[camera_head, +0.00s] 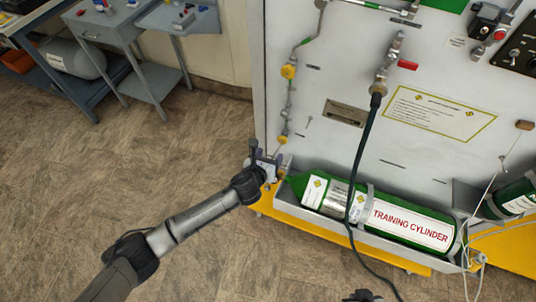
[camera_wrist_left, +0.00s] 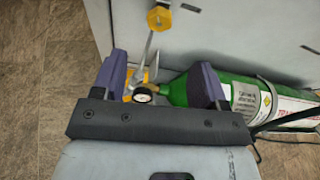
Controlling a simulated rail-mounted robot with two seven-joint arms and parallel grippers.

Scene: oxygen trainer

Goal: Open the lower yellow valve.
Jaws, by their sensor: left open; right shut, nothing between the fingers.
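The lower yellow valve (camera_head: 282,139) is on the pipe at the left of the white panel, below the upper yellow valve (camera_head: 289,71). A yellow hexagonal knob, apparently this lower valve (camera_wrist_left: 160,18), shows at the top of the left wrist view, beyond the fingertips. My left gripper (camera_head: 266,163) is open just below the lower valve, near the green cylinder's neck. In the left wrist view its fingers (camera_wrist_left: 160,75) are apart, with a small gauge (camera_wrist_left: 145,94) and yellow part showing between them. My right gripper (camera_head: 362,296) barely shows at the bottom edge, shut and empty.
A green training cylinder (camera_head: 405,222) lies in a tray right of my left gripper. A black hose (camera_head: 362,150) hangs across it. A grey side table (camera_head: 110,22) stands at upper left. The floor (camera_head: 110,180) left of the panel is clear.

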